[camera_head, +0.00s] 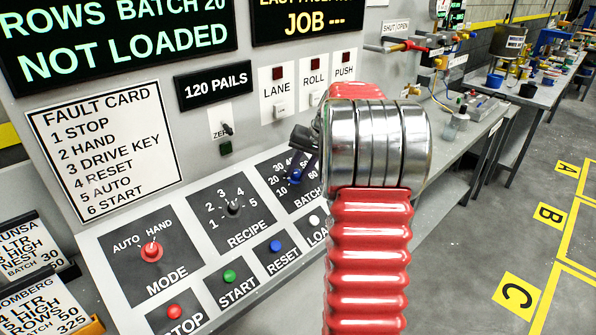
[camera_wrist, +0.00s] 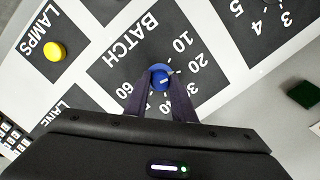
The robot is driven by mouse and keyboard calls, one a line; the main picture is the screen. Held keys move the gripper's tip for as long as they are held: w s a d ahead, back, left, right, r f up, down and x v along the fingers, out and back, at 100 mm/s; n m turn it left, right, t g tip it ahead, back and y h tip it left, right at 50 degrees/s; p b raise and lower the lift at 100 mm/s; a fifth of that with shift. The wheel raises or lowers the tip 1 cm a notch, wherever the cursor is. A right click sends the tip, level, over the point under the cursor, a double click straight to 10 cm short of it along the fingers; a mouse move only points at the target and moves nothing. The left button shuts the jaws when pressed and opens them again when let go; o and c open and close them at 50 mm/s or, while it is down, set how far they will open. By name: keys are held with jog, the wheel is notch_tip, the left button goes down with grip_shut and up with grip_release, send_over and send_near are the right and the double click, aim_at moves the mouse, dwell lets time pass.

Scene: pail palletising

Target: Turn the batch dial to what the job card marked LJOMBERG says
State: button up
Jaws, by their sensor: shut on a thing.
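The batch dial is a blue knob (camera_head: 296,174) on a black plate marked BATCH. It also shows in the wrist view (camera_wrist: 158,74), where its white pointer line aims about at 20. My gripper (camera_wrist: 160,88) has its two dark fingers closed on the knob's sides. In the head view my red and silver arm hides part of the dial plate. The job card ending OMBERG (camera_head: 42,304) is at the lower left, its left side cut off.
The display (camera_head: 120,40) reads ROWS BATCH 20 NOT LOADED. The recipe dial (camera_head: 233,208) and red mode knob (camera_head: 152,251) sit left of the batch dial. Stop (camera_head: 173,312), start (camera_head: 229,276) and reset (camera_head: 275,245) buttons lie below. Another card (camera_head: 30,250) reads BATCH 30.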

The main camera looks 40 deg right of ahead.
jog(key=m, duration=0.7)
jog(key=shift+s+t, duration=0.15)
jog(key=shift+t, duration=0.25)
jog(key=m, duration=0.7)
jog(key=shift+s+f+m+t, duration=0.1)
jog(key=shift+m+t, duration=0.2)
jog(key=shift+t, duration=0.1)
jog(key=m, duration=0.3)
jog(key=shift+m, duration=0.4)
jog(key=m, duration=0.3)
jog(key=shift+s+a+f+m+t, duration=0.1)
jog(key=shift+m+t, duration=0.2)
jog(key=m+h, duration=0.1)
jog(key=m, duration=0.5)
jog(key=shift+a+m, duration=0.1)
jog(key=shift+m, duration=0.3)
jog(key=shift+f, duration=0.1)
jog(key=o, duration=1.1)
jog(key=shift+c, duration=0.2)
